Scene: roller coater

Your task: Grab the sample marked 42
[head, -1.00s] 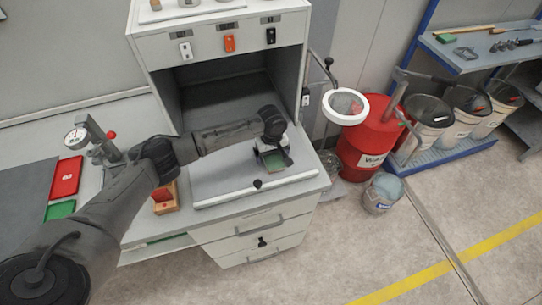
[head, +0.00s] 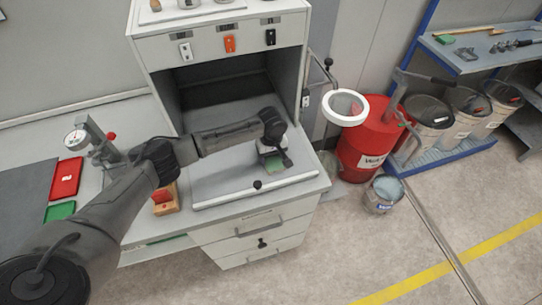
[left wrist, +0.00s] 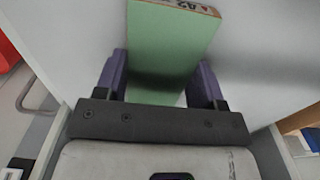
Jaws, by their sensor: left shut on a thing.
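A flat green sample (left wrist: 170,55) lies between the fingers of my left gripper (left wrist: 165,82) in the left wrist view. Dark marking on its brown end edge looks like 42, partly cut off at the top of the picture. In the head view the green sample (head: 277,165) shows below my left gripper (head: 272,155), over the grey bed of the white coater cabinet (head: 305,183). The gripper is shut on the sample, pointing down. I cannot tell whether the sample touches the bed. My right gripper is not in view.
A red plate (head: 67,178) and a green plate (head: 60,211) lie on the bench at left, near a dial gauge stand (head: 92,140). A wooden block with a red piece (head: 165,200) stands beneath my arm. A red drum (head: 368,150) and bucket (head: 382,194) stand at right.

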